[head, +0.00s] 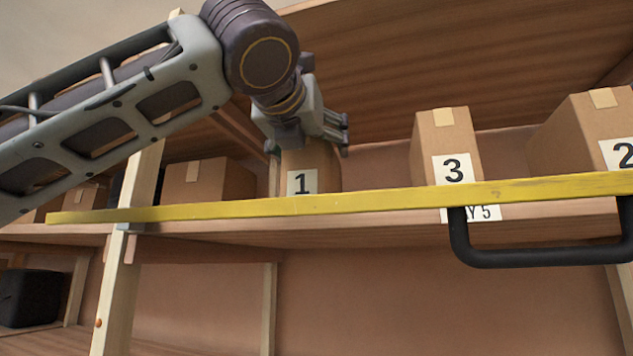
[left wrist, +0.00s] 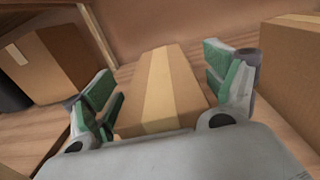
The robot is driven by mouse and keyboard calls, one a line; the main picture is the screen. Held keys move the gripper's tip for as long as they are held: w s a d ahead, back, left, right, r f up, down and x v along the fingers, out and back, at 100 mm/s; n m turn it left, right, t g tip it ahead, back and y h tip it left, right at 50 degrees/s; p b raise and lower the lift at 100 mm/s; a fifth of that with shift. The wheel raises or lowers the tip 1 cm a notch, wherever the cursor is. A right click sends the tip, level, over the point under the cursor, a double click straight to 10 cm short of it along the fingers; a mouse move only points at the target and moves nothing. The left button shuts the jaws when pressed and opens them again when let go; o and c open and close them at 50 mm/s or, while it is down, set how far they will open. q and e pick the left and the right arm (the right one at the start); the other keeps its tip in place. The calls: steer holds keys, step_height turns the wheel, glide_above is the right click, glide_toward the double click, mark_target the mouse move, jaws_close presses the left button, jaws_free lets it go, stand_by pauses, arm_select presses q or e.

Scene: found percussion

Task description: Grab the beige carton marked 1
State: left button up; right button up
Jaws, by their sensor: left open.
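The beige carton marked 1 (head: 318,180) stands on the shelf behind the yellow bar in the head view. Its label shows just above the bar, and my gripper hides its upper part. My left gripper (head: 308,145) is over and around the top of this carton. In the left wrist view the same carton (left wrist: 165,90), with a pale tape strip, lies between the green-padded fingers of my left gripper (left wrist: 165,95). The fingers are open, with a gap visible on at least the right side. My right gripper is not in view.
A yellow bar (head: 380,201) runs along the shelf front. A carton marked 3 (head: 445,135) and one marked 2 (head: 580,130) stand to the right. An unmarked carton (head: 208,181) stands to the left. A black handle (head: 540,258) hangs below the bar at right.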

arm_select(q)
steer(key=shift+c, duration=0.2)
stand_by(0.3)
steer(key=c, duration=1.7)
